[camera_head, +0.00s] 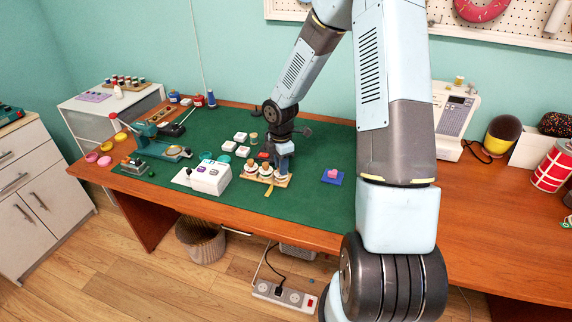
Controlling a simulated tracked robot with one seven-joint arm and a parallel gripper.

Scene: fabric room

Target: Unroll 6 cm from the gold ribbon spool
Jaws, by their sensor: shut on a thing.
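A small wooden rack (259,179) stands near the front edge of the green mat, with several ribbon spools in a row on it. A short gold ribbon strip (269,190) shows at the rack's front, pointing toward the mat's front edge. My gripper (283,174) points down at the right end of the rack, close against the spools. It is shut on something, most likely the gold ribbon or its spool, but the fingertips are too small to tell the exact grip. The gold spool itself is partly hidden by my gripper.
A white box-shaped device (210,178) stands left of the rack. White square boxes (241,137) lie behind it. A blue square with a pink piece (332,177) lies to the right. The green mat (310,205) is clear in front. A teal machine (158,145) stands at left.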

